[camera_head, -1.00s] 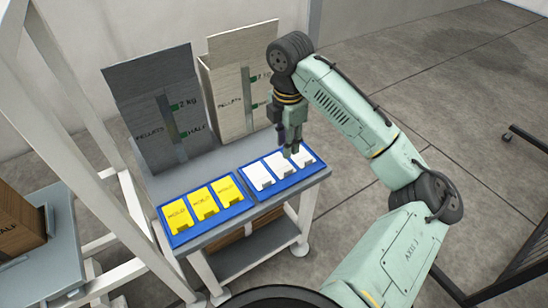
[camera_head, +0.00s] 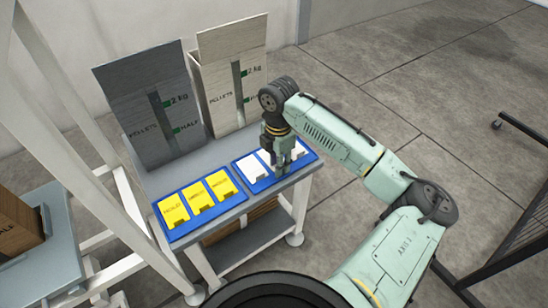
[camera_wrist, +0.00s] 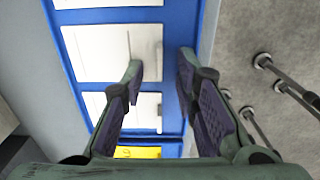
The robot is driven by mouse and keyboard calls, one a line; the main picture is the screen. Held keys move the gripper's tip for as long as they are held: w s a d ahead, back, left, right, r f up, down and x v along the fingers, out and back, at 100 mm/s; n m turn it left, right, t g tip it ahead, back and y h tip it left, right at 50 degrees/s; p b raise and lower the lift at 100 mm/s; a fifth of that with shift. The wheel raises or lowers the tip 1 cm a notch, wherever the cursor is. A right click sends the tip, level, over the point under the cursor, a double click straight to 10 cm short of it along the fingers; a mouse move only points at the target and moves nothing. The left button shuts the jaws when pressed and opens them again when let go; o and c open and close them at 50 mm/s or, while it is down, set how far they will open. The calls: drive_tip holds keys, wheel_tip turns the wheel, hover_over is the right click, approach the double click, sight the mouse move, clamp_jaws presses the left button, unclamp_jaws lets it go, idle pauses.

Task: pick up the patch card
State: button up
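Three white cards lie in a row in the right blue tray (camera_head: 273,184); one white card (camera_head: 250,167) is at its left end and another (camera_head: 299,150) at its right end. Three yellow cards (camera_head: 197,197) with dark print lie in the left blue tray. I cannot tell from the print which is the patch card. My gripper (camera_head: 283,170) points down low over the front of the right tray, hiding part of the white cards. In the wrist view, my gripper (camera_wrist: 160,72) is open and empty, its fingers over the tray's edge side, beside a white card (camera_wrist: 105,53).
Two tall panelled bins, one grey (camera_head: 160,115) and one pale (camera_head: 232,75), stand behind the trays on the grey bench (camera_head: 212,160). A white frame (camera_head: 70,120) rises at the left, with a brown box (camera_head: 18,222) on a shelf.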

drive_tip(key=shift+c, duration=0.6)
clamp_jaws()
drive_tip(key=shift+r, duration=0.1)
